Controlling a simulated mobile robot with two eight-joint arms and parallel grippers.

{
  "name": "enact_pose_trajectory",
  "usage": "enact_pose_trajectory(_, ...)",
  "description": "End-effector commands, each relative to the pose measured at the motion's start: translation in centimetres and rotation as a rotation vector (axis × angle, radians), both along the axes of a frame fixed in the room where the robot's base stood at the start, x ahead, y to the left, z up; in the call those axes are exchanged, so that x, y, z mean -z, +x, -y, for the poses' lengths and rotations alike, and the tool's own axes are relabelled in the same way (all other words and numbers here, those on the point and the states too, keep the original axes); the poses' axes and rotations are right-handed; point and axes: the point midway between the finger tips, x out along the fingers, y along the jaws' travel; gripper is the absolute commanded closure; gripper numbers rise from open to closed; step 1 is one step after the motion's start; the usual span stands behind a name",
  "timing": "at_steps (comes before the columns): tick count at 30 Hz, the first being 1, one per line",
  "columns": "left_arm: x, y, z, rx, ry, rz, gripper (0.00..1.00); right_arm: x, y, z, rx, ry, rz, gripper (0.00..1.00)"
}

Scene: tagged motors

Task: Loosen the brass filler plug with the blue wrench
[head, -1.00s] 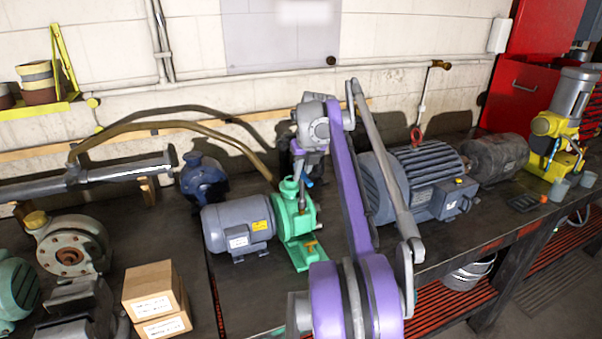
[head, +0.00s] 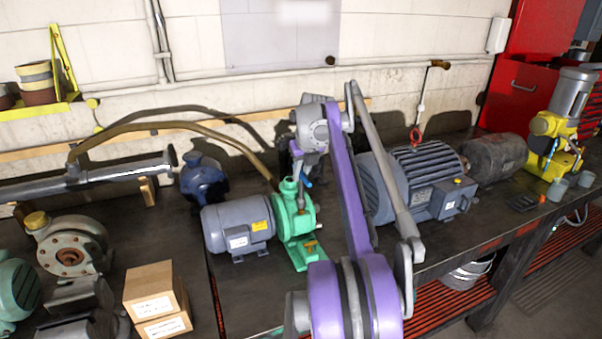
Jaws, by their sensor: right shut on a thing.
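The green pump (head: 300,225) stands on the bench, joined to a small grey motor (head: 237,226). My right gripper (head: 301,196) points down at the top of the pump and is shut on a thin thing. A small bit of blue (head: 309,183) shows beside its fingers, which fits the blue wrench; most of the wrench is hidden or too small to make out. The filler plug cannot be told apart at the pump top, behind the gripper. Whether the wrench sits on the plug cannot be seen. A brass-coloured fitting (head: 310,246) shows low on the pump. My left gripper is not in view.
A large grey motor (head: 418,180) stands right of my arm, with a dark motor (head: 495,158) beyond it. A dark blue rounded unit (head: 203,180) is behind the small motor. Cardboard boxes (head: 155,290) are at front left. A brown hose (head: 190,125) arches behind the pump.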

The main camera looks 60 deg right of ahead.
Motion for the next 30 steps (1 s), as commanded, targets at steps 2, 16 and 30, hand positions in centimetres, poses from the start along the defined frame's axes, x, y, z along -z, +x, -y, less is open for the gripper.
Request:
enact_pose_trajectory(2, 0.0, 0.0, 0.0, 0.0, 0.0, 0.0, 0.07, 0.0, 0.0, 0.0, 0.0, 0.0, 0.0, 1.0)
enact_pose_trajectory(16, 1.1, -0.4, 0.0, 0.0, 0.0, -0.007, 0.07, 1.5, 0.0, 0.0, 0.0, -0.001, -0.001, 1.0)
enact_pose_trajectory(30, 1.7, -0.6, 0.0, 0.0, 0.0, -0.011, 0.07, 2.4, 0.0, 0.0, 0.0, 0.0, 0.0, 1.0)
